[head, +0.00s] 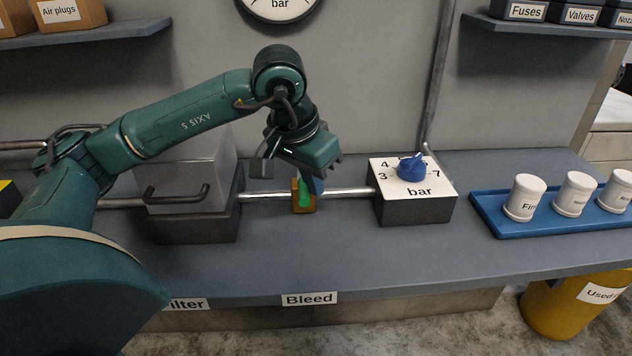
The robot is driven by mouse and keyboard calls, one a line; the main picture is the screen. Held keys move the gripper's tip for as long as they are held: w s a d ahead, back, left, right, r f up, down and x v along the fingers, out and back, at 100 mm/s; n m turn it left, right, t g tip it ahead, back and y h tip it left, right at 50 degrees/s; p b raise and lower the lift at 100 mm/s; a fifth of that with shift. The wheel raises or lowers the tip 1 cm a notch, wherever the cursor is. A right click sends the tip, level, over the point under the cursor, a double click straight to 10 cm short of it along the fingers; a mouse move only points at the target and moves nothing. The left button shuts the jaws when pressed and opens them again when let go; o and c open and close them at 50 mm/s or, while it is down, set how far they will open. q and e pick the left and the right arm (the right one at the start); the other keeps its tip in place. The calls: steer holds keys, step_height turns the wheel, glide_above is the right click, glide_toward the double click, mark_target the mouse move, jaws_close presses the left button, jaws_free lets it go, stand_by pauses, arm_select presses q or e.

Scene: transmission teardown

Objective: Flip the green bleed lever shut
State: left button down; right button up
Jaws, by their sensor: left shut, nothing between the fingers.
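The green bleed lever (304,197) sits on a small brass-coloured valve body (297,206) on the metal pipe (345,193), above the "Bleed" label. The lever looks roughly upright, with its upper end close under my left gripper. My left gripper (315,184) is shut and empty, pointing down just above and behind the lever. The fingertips are partly hidden, and I cannot tell whether they touch the lever. My right gripper is not in view.
A grey filter housing with a dark handle (177,193) stands left of the valve. A regulator box (415,210) with a blue knob (411,167) stands right. Further right is a blue tray (486,213) with white canisters (525,198). The bench front near the "Bleed" label (310,299) is clear.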

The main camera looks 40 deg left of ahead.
arm_select(q)
steer(key=p+v, duration=0.1)
steer(key=v, duration=1.1)
steer(key=shift+r, duration=0.25)
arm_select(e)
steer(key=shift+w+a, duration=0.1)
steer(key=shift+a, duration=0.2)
arm_select(q)
steer(key=shift+s, duration=0.15)
